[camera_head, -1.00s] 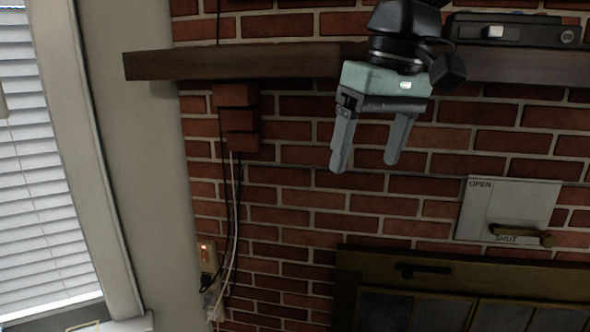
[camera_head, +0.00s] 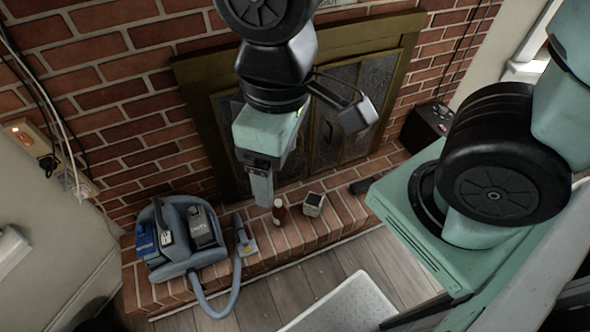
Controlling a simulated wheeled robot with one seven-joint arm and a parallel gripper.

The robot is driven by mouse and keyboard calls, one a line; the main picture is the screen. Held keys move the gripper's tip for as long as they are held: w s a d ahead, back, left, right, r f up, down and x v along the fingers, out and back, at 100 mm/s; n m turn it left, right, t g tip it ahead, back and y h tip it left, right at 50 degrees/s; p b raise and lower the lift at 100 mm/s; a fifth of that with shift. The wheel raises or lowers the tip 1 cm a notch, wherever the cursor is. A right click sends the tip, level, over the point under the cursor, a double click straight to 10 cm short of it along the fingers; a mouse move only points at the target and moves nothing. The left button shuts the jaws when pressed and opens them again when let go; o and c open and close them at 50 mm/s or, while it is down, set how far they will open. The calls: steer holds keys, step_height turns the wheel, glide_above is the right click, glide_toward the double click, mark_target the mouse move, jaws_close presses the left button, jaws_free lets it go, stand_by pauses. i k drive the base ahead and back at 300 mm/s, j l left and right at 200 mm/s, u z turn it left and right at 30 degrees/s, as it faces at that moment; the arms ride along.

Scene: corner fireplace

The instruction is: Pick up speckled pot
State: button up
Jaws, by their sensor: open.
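A small squarish pot (camera_head: 314,204) with a pale, speckled-looking side and a dark top stands on the brick hearth (camera_head: 262,262); its fine surface is too small to tell. My gripper (camera_head: 262,190) points down, left of the pot and above it in the picture, apart from it. I see the fingers nearly edge-on, one mostly covering the other. The gripper is open, with nothing visible between the fingers.
A brown bottle (camera_head: 279,212) stands just left of the pot. A blue-grey cleaning machine (camera_head: 178,240) with a hose sits at the hearth's left. A dark flat object (camera_head: 366,185) lies to the right. The fireplace (camera_head: 342,120) rises behind.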

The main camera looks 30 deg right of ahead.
mark_target(312, 203)
steer(key=i+j+z, duration=0.15)
steer(key=z, duration=0.35)
steer(key=j+z, duration=0.25)
steer(key=z, duration=0.25)
steer(key=i+j, duration=0.05)
